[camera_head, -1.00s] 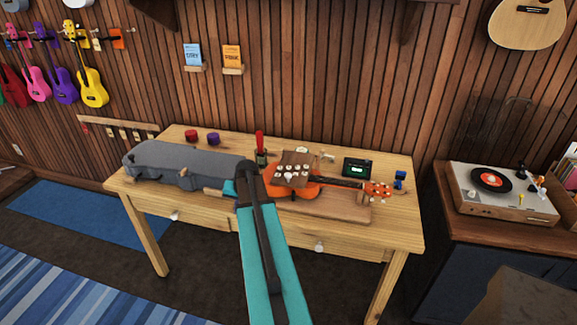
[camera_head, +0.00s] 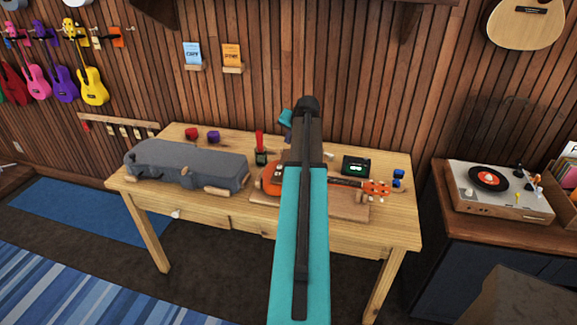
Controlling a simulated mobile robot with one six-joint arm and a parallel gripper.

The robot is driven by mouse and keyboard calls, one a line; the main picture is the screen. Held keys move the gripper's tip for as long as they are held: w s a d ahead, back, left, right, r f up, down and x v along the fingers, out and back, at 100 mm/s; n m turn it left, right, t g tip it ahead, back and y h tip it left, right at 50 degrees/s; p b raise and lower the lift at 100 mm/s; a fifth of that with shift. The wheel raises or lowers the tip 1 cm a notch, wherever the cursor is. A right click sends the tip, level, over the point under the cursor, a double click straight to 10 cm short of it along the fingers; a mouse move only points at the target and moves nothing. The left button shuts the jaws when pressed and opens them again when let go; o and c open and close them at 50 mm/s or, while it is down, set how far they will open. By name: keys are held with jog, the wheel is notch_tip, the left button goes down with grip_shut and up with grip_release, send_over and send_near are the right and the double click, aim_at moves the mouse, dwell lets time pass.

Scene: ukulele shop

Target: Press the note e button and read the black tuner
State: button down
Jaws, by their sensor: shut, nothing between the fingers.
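The brown board with pale buttons, seen earlier above the orange ukulele, is hidden behind my arm, so the note e button cannot be seen. The orange ukulele (camera_head: 272,180) shows on both sides of my arm, its headstock (camera_head: 376,187) to the right. My teal and black arm rises through the middle of the picture. A small teal part of it shows at the upper left of its black joint. My gripper's fingers are hidden.
The wooden workbench (camera_head: 225,212) carries a grey case (camera_head: 185,163), red and purple items (camera_head: 202,135), a red-topped item (camera_head: 260,150) and a blue item (camera_head: 398,178). A record player (camera_head: 500,190) stands on a separate cabinet to the right.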

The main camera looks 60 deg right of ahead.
jog(key=shift+f, duration=0.15)
jog(key=shift+f+b, duration=2.3)
jog(key=shift+f, duration=2)
jog(key=shift+f, duration=0.4)
jog(key=shift+f+b, duration=0.55)
dwell(0.4)
jog(key=shift+r, duration=0.2)
jog(key=shift+r+p, duration=0.45)
jog(key=shift+r, duration=0.35)
jog(key=shift+r+p, duration=1.25)
jog(key=shift+r, duration=1.25)
